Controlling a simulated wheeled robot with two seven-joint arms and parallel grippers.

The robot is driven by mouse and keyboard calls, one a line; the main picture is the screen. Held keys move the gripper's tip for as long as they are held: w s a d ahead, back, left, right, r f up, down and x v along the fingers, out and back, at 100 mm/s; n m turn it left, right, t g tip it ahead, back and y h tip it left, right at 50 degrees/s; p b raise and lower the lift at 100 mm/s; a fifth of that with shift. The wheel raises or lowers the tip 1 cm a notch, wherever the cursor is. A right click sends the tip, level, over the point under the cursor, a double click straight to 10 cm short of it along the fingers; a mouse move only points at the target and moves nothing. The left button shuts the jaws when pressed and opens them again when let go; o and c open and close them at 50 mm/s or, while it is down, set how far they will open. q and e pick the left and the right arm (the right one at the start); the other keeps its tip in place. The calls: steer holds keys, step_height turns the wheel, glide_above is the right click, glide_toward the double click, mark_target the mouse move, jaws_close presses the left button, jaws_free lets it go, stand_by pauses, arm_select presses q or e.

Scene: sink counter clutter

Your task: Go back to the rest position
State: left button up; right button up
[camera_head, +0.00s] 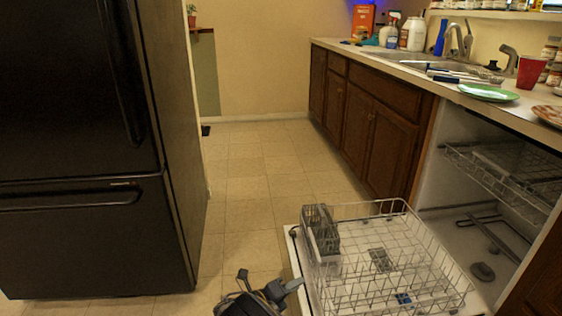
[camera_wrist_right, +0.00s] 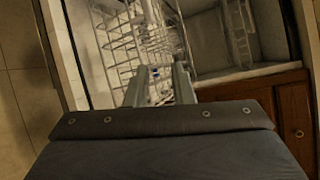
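My right gripper (camera_head: 268,280) is low at the bottom of the head view, just left of the pulled-down dishwasher door. Its two grey fingers are spread apart with nothing between them. In the right wrist view, its fingers (camera_wrist_right: 160,76) stand apart and point towards the dishwasher rack. My left gripper is not in view.
The dishwasher's lower rack (camera_head: 385,255) is pulled out over its open door, with a grey cutlery basket (camera_head: 321,232). A black fridge (camera_head: 80,235) stands at left. The counter holds a green plate (camera_head: 488,92) and a red cup (camera_head: 530,72). The tiled floor (camera_head: 262,175) between is clear.

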steer(key=s+d+r+m+g+y, duration=0.45)
steer(key=s+d+r+m, duration=0.2)
steer(key=d+m, duration=0.35)
steer(key=s+d+r+m+g+y, duration=0.45)
steer(key=s+d+m, duration=0.3)
steer(key=m, duration=0.35)
steer(key=s+r+m+t+y, duration=0.3)
steer(key=s+r+m+y, duration=0.1)
steer(key=s+m, duration=0.6)
steer(key=s+r+m+t+y, duration=0.25)
steer(key=s+r+m, duration=0.25)
steer(key=s+m, duration=0.5)
step_height(320, 180, up, 33)
steer(key=p, duration=3.3)
steer(key=shift+w+a+r+p, duration=0.15)
steer(key=shift+w+p, duration=0.15)
steer(key=shift+w, duration=0.1)
steer(key=shift+y, duration=0.25)
steer(key=shift+m, duration=0.3)
